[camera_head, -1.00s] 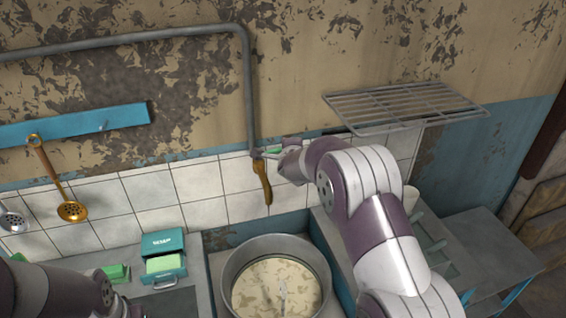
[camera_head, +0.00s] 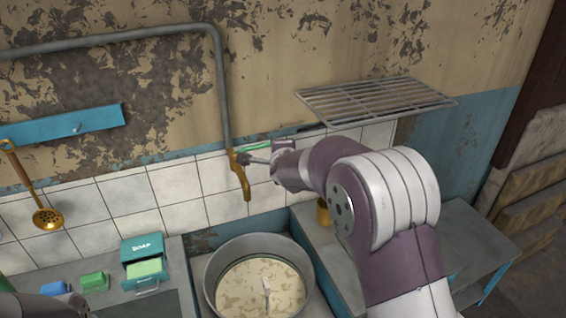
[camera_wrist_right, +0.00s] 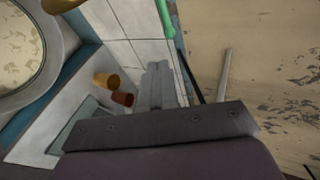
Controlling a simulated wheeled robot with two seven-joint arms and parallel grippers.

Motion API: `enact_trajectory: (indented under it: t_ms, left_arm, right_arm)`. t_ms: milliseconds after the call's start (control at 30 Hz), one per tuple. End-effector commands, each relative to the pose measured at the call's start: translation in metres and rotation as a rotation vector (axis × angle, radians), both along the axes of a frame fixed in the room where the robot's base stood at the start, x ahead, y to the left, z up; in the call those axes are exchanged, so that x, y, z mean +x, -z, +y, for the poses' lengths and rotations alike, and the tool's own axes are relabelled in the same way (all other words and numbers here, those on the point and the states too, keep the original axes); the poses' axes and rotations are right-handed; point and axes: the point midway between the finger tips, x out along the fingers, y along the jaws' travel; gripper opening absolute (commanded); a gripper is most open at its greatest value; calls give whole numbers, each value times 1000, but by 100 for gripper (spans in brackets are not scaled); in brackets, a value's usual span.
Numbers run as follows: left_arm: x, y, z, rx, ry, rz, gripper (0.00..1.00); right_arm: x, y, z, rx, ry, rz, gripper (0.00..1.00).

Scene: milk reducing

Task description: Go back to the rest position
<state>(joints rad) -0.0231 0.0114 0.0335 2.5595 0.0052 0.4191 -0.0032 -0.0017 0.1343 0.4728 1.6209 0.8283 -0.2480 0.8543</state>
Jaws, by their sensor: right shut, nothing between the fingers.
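My right arm reaches across from the lower right in the head view. Its gripper (camera_head: 246,159) is at the tiled wall, next to the top of the brass spout (camera_head: 241,178). In the right wrist view the fingers (camera_wrist_right: 160,85) are together with nothing between them. A green bar (camera_head: 258,146) shows just behind the gripper, and a green strip (camera_wrist_right: 165,18) shows at the top of the wrist view. Only a dark part of my left arm shows at the lower left; its gripper is out of view.
A large round pot (camera_head: 213,290) with a pale, patchy content stands below the spout. A wire rack (camera_head: 375,100) juts from the wall. A yellow cup (camera_head: 323,212) stands beside my right arm.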

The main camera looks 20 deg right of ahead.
Motion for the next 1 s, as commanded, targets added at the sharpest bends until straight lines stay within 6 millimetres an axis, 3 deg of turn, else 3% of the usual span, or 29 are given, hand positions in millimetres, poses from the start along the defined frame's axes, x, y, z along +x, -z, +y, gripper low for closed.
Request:
enact_trajectory:
  t_ms: [200, 633, 700, 767, 867, 900, 1000]
  left_arm:
    - [0, 2, 0, 0, 0, 0, 43]
    - [0, 2, 0, 0, 0, 0, 43]
    - [0, 2, 0, 0, 0, 0, 43]
    - [0, 2, 0, 0, 0, 0, 43]
    - [0, 2, 0, 0, 0, 0, 43]
    - [0, 2, 0, 0, 0, 0, 43]
    - [0, 2, 0, 0, 0, 0, 43]
  right_arm:
    - [-20, -10, -1, -1, 0, 0, 0]
    - [-20, -11, 0, -14, -9, 4, 0]
    - [-24, -1, 8, -99, -108, 64, 0]
    - [-45, 28, 23, -232, -281, 188, 0]
    - [-112, 79, 46, -488, -682, 433, 0]
    - [-144, 95, 51, -574, -844, 520, 0]
    - [-222, 124, 53, -735, -1197, 695, 0]
